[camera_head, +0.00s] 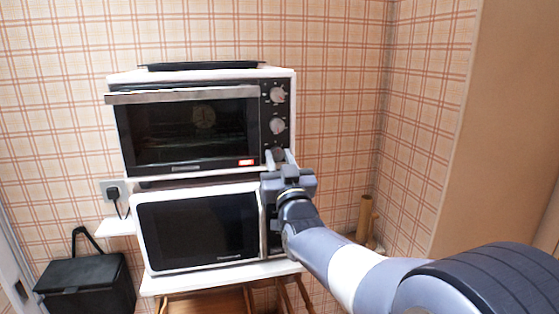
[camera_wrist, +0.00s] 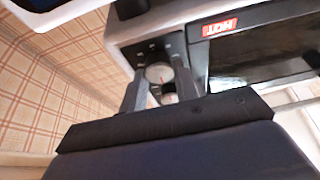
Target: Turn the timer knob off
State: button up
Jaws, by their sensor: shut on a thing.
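The toaster oven (camera_head: 185,130) has a column of three round knobs on its right panel: a top knob (camera_head: 277,94), a middle knob (camera_head: 277,126) and a lowest knob, mostly hidden behind my fingers in the head view. My gripper (camera_head: 279,158) is at the lowest knob and shut on it. In the wrist view this knob (camera_wrist: 159,73) shows as a pale disc with a thin red mark, between the two fingers of my gripper (camera_wrist: 160,85). I cannot tell which knob is the timer from the labels.
A red HOT sign (camera_wrist: 219,27) is lit on the oven front. A white microwave (camera_head: 197,229) stands directly below the oven, close under my gripper. A black tray (camera_head: 200,66) lies on top of the oven. A black bin (camera_head: 86,285) stands at lower left.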

jog(key=shift+c, duration=1.4)
jog(key=shift+f+n+b, duration=0.25)
jog(key=shift+n+b, duration=0.15)
jog(key=shift+b, duration=0.45)
jog(key=shift+n+y+b, duration=0.5)
jog(key=shift+n+b, duration=0.3)
jog(key=shift+b, duration=0.15)
jog(key=shift+r+n+g+y+b, duration=0.15)
jog(key=shift+n+g+y+b, duration=0.2)
jog(key=shift+n+b, duration=0.2)
jog(key=shift+r, duration=0.1)
jog(key=o, duration=0.9)
jog(key=shift+o, duration=0.2)
